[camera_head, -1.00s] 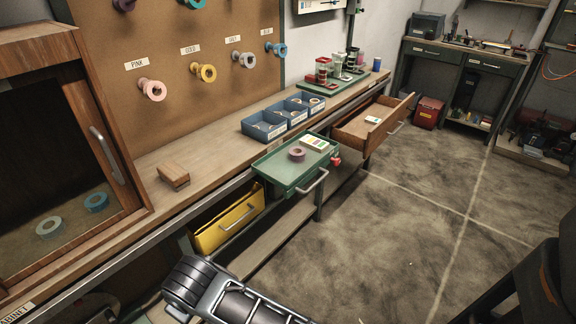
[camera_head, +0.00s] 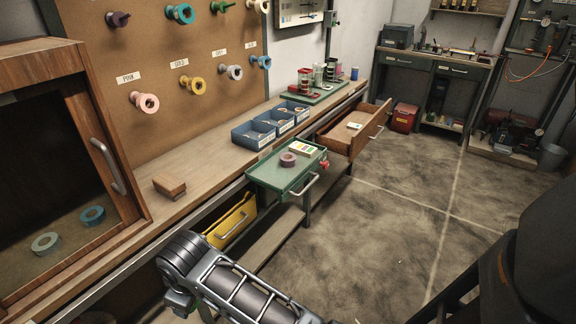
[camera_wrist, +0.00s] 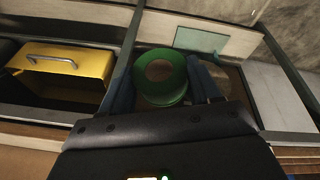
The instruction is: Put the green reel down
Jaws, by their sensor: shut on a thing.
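The green reel (camera_wrist: 158,97) is between the two fingers of my gripper (camera_wrist: 162,72) in the wrist view, its round end with a brown centre facing the camera. My gripper is shut on it. Below the reel in that view is a brown shelf-like surface; I cannot tell whether the reel touches it. In the head view my arm shows at the bottom, and my gripper and the held reel are not clearly visible there.
A yellow open drawer (camera_head: 231,218) is beside my gripper and also shows in the wrist view (camera_wrist: 92,65). A green tray (camera_head: 268,176) and an open wooden drawer (camera_head: 340,138) stick out from the bench. A wooden cabinet (camera_head: 50,65) stands left. The floor at right is clear.

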